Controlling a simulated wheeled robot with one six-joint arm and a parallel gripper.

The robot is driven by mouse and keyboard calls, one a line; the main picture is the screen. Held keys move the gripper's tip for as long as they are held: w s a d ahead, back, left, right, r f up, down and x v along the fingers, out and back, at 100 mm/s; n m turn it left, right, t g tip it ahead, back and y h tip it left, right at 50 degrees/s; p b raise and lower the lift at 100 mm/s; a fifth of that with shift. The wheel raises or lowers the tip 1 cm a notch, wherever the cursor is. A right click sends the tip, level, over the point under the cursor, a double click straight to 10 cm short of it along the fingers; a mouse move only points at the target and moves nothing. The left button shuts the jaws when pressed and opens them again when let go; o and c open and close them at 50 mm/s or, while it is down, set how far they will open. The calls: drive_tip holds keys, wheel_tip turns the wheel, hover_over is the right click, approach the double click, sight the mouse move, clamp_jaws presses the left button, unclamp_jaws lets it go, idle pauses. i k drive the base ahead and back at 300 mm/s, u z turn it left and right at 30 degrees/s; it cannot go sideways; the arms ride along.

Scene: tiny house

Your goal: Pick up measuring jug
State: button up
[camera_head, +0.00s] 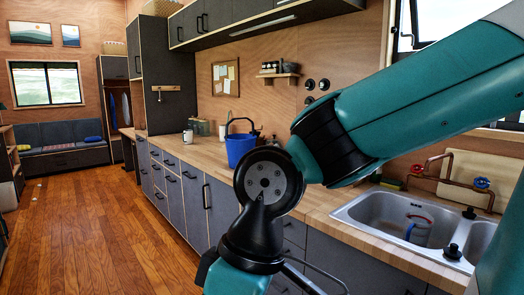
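A small clear vessel with a red rim and a blue edge (418,230), which looks like the measuring jug, stands in the left basin of the metal sink (352,213) at the right. Its lower part is hard to make out against the basin. My teal arm crosses the view from the upper right, bends at a black joint and runs down out of the bottom edge. My gripper is not in view, so its state does not show.
A blue bucket (239,150) stands on the wooden counter (318,200), behind my arm. Copper pipes with a tap (436,166) rise behind the sink. A black stopper-like knob (453,251) is between the basins. The wooden floor (95,235) at the left is mostly clear.

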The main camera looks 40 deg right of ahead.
sight(418, 225)
drive_tip(key=z, duration=0.8)
drive_tip(key=i, duration=1)
drive_tip(key=u, duration=1.7)
drive_tip(key=i, duration=1.05)
drive_tip(key=z, duration=3.8)
drive_tip(key=i, duration=0.5)
